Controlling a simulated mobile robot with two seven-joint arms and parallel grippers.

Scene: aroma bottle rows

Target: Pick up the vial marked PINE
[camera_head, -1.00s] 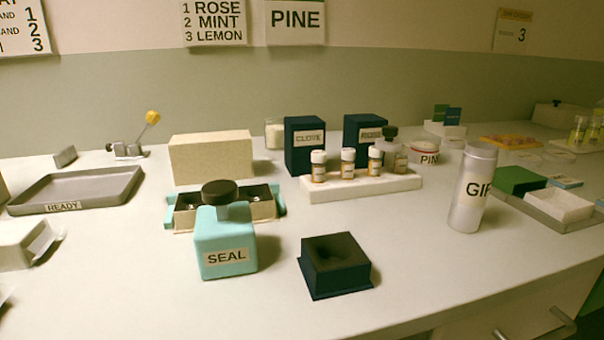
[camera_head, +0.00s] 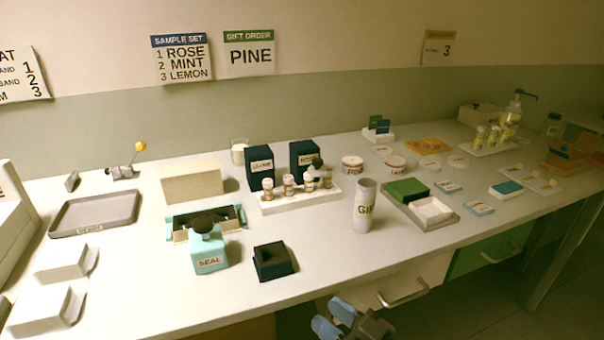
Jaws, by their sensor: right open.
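A white rack (camera_head: 304,199) in the middle of the counter holds several small vials with pale caps, among them a leftmost vial (camera_head: 268,188) and one beside it (camera_head: 288,185). Their labels are too small to read, so I cannot tell which is marked PINE. A round white tub (camera_head: 352,166) right of the rack bears a label that seems to read PINE. A wall card (camera_head: 250,57) reads GIFT ORDER PINE. My right gripper (camera_head: 334,316) is at the bottom edge, in front of the counter, open and empty, far from the rack. My left gripper is not in view.
A teal SEAL bottle (camera_head: 208,252), a dark block with a hollow (camera_head: 273,261) and a white GIFT cylinder (camera_head: 364,206) stand in front of the rack. Two dark boxes (camera_head: 259,166) stand behind it. A grey tray (camera_head: 95,215) lies left. The front right counter is clear.

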